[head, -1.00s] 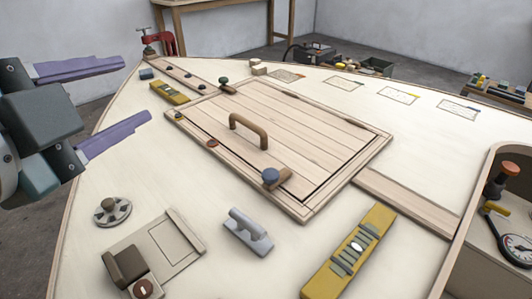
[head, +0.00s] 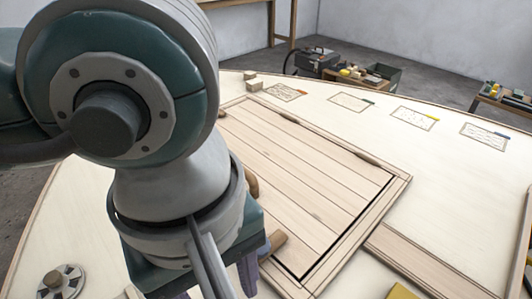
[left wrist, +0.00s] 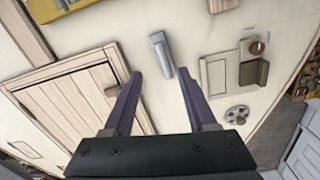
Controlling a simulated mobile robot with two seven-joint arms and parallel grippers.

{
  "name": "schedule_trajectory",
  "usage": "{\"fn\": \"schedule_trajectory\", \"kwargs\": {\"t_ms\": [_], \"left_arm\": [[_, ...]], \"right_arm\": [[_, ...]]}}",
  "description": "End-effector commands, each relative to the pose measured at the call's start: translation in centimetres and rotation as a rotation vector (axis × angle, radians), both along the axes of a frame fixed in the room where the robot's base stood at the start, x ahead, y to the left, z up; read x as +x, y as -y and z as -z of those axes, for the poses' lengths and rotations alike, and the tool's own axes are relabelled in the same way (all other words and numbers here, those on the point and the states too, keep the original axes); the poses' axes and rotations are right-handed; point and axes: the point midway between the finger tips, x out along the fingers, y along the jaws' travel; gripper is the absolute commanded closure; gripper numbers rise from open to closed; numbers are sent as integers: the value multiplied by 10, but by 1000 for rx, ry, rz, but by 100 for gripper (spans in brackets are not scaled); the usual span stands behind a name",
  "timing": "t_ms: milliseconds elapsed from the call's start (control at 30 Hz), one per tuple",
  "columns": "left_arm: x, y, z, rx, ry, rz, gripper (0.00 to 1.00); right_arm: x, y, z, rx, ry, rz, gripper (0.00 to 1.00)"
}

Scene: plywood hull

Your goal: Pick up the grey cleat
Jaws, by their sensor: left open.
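The grey cleat (left wrist: 162,54) lies on the pale plywood deck in the left wrist view, a slim grey bar seen between and just beyond my finger tips. My left gripper (left wrist: 160,74) is open, with its two purple fingers spread to either side of the cleat's near end. Nothing is held, and I cannot tell the height above the cleat. In the head view my left arm hides the cleat and most of the gripper. My right gripper is in neither view.
A wooden hatch (left wrist: 72,108) lies left of the fingers in the wrist view; it also shows in the head view (head: 300,170). A yellow level (left wrist: 72,27), a panel with a brown latch (left wrist: 255,72) and a round disc (left wrist: 237,114) surround the bare deck.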

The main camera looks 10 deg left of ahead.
Motion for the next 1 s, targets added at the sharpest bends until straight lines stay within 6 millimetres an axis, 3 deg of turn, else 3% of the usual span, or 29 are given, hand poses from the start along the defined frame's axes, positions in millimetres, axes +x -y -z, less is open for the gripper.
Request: {"fn": "schedule_trajectory", "kwargs": {"t_ms": [233,467,700,1000], "left_arm": [[1,-4,34,33,7,13,43],[1,-1,55,29,6,12,43],[0,4,92,30,6,11,43],[1,4,99,29,8,13,43]], "right_arm": [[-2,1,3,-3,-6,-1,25],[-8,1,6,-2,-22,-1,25],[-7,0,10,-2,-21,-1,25],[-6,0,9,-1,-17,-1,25]]}}
